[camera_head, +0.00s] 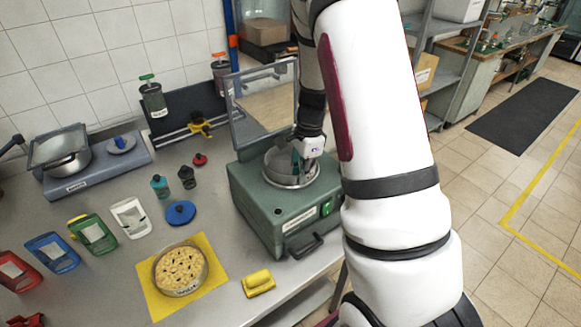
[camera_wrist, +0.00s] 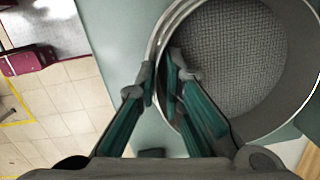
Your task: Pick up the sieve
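The sieve (camera_head: 287,178) is a round metal pan with a grey mesh floor. It sits in the top of a green boxy machine (camera_head: 262,203) with a raised clear lid. In the wrist view the sieve (camera_wrist: 240,60) fills the right side. My gripper (camera_head: 301,162) points down at its rim. In the wrist view my gripper's teal-padded fingers (camera_wrist: 160,82) straddle the rim's left side, one outside and one inside the wall. They are close together and look pressed on the rim. The sieve appears level and seated in the machine.
The lid (camera_head: 263,97) stands behind the sieve. A black handle (camera_head: 305,246) juts from the machine's front. Left on the bench are a filled round dish on a yellow mat (camera_head: 212,256), a yellow block (camera_head: 258,282), a blue disc (camera_head: 181,212) and a scale (camera_head: 97,168).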

